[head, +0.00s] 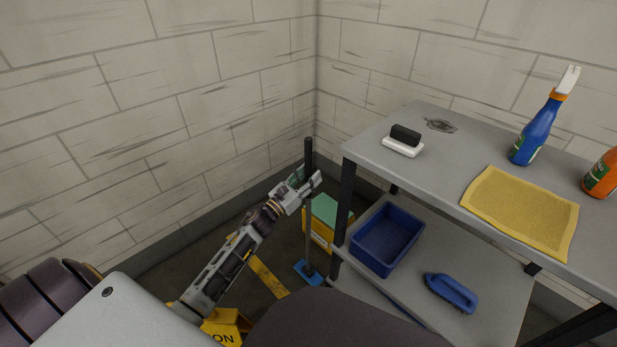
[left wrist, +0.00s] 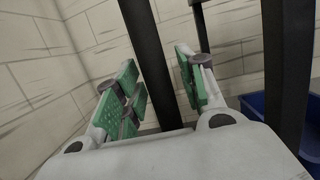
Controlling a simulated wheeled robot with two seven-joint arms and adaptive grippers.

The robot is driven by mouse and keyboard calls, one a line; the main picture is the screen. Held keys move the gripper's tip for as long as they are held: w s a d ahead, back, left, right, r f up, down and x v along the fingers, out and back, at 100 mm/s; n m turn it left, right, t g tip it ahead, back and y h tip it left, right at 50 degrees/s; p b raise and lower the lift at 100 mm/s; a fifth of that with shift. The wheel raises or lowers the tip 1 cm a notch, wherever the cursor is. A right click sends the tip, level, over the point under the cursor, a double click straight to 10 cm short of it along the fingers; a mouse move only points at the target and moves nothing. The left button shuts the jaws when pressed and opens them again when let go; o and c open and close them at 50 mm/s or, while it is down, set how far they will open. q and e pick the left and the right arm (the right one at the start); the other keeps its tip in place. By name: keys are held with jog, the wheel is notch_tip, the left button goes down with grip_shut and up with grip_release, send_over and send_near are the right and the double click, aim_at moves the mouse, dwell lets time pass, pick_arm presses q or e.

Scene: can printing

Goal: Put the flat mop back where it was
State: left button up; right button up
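The flat mop stands upright on the floor in the corner in the head view. Its dark handle (head: 308,230) rises from a blue flat head (head: 309,273) beside the shelf table's left leg. My left gripper (head: 308,184) is at the upper handle. In the left wrist view, the handle (left wrist: 150,50) runs between the two green-padded fingers of my left gripper (left wrist: 162,92). The fingers are spread, with small gaps beside the handle; I see no firm contact. My right gripper is not in view.
A grey shelf table (head: 440,185) stands right of the mop, holding a yellow cloth (head: 522,212), a brush (head: 403,140) and a blue spray bottle (head: 538,130). Its lower shelf holds a blue bin (head: 362,258). A yellow box (head: 318,236) stands behind the mop. Walls close the corner.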

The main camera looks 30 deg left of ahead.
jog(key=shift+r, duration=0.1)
pick_arm(q)
jog(key=p+v, duration=0.2)
jog(key=v, duration=1)
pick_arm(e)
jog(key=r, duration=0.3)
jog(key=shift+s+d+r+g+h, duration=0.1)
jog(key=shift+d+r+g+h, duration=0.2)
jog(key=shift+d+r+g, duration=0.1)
